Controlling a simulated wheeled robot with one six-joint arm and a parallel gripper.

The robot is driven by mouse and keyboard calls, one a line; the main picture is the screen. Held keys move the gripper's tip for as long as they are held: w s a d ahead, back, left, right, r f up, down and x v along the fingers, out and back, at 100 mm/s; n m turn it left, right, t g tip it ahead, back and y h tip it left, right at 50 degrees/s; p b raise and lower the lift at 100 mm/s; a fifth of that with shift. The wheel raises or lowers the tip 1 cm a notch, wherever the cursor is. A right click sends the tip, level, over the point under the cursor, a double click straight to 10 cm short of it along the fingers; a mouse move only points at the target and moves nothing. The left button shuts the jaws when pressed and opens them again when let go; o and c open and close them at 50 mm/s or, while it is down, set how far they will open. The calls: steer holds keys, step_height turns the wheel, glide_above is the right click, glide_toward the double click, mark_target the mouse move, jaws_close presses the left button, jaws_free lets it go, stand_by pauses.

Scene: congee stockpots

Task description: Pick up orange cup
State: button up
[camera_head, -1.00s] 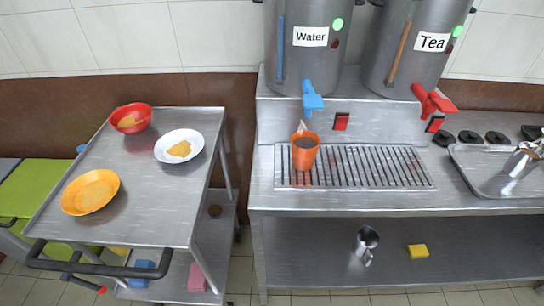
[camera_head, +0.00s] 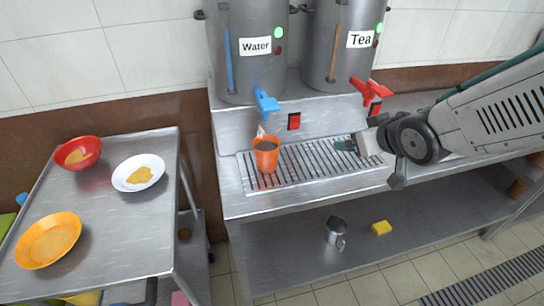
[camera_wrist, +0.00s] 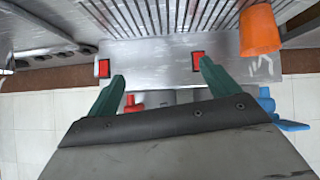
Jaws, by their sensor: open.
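The orange cup (camera_head: 266,155) stands upright on the left part of the drip grate (camera_head: 325,160), below the blue tap (camera_head: 265,101) of the Water pot. It holds something dark. In the wrist view the orange cup (camera_wrist: 260,30) is at the upper right, outside the jaws. My gripper (camera_head: 343,146) is over the right part of the grate, to the right of the cup and apart from it. In the wrist view my gripper (camera_wrist: 160,74) shows two green fingers spread wide with nothing between them.
Steel pots labelled Water (camera_head: 246,50) and Tea (camera_head: 345,45) stand behind the grate. The red tap (camera_head: 367,90) juts forward near my gripper. A cart (camera_head: 110,225) at left holds red, white and orange dishes. A metal pitcher (camera_head: 337,233) and yellow sponge (camera_head: 381,228) lie on the lower shelf.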

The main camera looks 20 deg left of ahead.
steer(key=s+a+f+n+y, duration=0.1)
steer(key=a+f+n+y, duration=0.25)
steer(key=a, duration=0.65)
steer(key=g+y, duration=0.2)
steer(key=y, duration=0.1)
glide_toward(260, 147)
steer(key=shift+n, duration=0.35)
steer(key=x, duration=0.7)
steer(key=shift+s, duration=0.1)
steer(key=c, duration=1.2)
